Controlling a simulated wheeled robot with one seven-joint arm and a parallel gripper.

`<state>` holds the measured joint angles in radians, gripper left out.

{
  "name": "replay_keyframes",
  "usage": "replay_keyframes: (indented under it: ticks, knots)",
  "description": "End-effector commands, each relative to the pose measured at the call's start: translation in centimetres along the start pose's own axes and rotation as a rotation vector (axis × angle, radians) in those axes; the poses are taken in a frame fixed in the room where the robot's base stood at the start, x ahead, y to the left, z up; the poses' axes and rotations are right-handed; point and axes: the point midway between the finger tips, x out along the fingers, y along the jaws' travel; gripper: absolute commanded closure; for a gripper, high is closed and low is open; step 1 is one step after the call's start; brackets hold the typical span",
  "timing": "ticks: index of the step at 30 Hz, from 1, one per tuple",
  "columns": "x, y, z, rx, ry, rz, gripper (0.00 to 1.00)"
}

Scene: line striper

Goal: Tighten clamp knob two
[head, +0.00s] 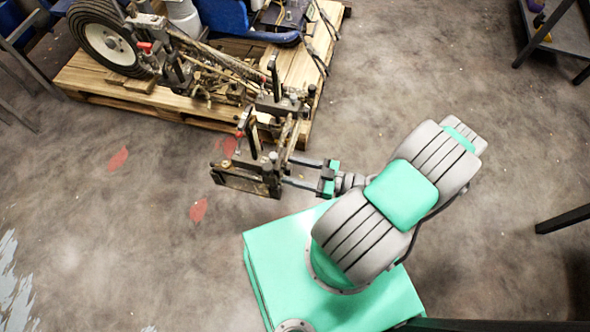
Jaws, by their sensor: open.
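The line striper (205,68) stands on a wooden pallet at the top left, with its dark metal bracket and clamp assembly (245,178) reaching out past the pallet's front edge. My gripper (289,172) comes in from the right, level with the lower part of the assembly. Its two fingers are apart and point left. Their tips are close to the assembly or partly behind it, and I cannot tell whether they touch anything.
The wooden pallet (110,85) carries the machine, its wheel (105,43) and blue parts. A dark table leg (564,219) is at the right and a dark shelf (567,30) at the top right. The concrete floor between is clear, with red marks at left.

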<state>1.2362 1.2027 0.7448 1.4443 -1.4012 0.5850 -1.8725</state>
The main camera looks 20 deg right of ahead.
Motion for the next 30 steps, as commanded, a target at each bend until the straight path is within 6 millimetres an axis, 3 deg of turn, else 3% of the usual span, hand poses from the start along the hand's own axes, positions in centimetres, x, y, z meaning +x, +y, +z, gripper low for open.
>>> replay_keyframes:
  ticks: [3,22,30]
  knots:
    - [-0.03,0.01,-0.01,0.0,0.0,0.0,0.48]
    - [-0.05,-0.02,0.0,0.001,-0.001,-0.002,0.99]
    - [-0.05,-0.04,0.03,0.007,-0.001,-0.002,1.0]
